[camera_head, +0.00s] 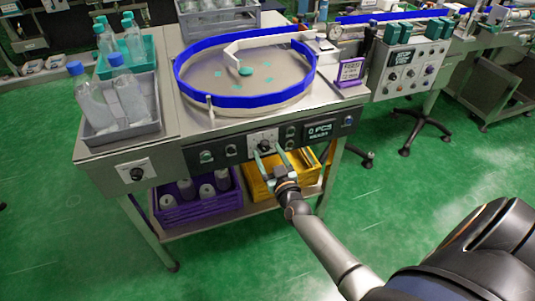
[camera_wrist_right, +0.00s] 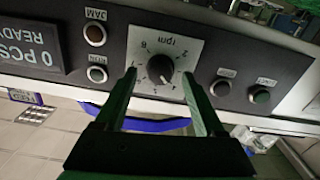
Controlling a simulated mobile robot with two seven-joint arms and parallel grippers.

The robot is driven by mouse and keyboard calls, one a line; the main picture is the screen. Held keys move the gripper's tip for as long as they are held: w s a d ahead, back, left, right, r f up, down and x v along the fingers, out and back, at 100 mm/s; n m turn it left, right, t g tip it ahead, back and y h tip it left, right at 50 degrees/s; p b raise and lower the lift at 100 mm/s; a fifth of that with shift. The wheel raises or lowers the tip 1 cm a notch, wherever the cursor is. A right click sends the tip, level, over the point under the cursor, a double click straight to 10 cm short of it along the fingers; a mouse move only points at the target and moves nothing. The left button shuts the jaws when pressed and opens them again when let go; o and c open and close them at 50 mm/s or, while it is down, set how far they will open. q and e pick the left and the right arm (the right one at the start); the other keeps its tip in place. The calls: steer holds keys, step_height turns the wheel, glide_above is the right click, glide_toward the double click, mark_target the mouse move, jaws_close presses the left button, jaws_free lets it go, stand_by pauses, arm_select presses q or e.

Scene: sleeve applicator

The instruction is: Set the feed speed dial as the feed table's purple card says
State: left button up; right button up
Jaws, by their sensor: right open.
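The feed speed dial is a dark round knob (camera_wrist_right: 160,67) on a pale square plate marked "rpm", upside down in the right wrist view. Its pointer seems to slant toward the lower right there; the exact setting is hard to read. In the head view the dial (camera_head: 264,145) sits mid-front on the feed table's panel. My right gripper (camera_head: 269,151) is open at the dial, its green fingertips (camera_wrist_right: 159,74) on either side of the knob; I cannot tell whether they touch it. The purple card (camera_head: 350,72) stands at the table's right corner, its writing too small to read. My left gripper is out of view.
Buttons labelled JAM and RUN (camera_wrist_right: 96,74) and a READY display (camera_head: 318,130) share the panel. Another knob (camera_head: 136,173) is at the left front. A blue-rimmed round feeder (camera_head: 243,102) stands on top. Purple (camera_head: 196,207) and yellow crates (camera_head: 262,190) sit below.

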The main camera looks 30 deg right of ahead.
steer(key=shift+w+d, duration=0.1)
steer(key=shift+w, duration=0.35)
jaws_close()
stand_by(0.4)
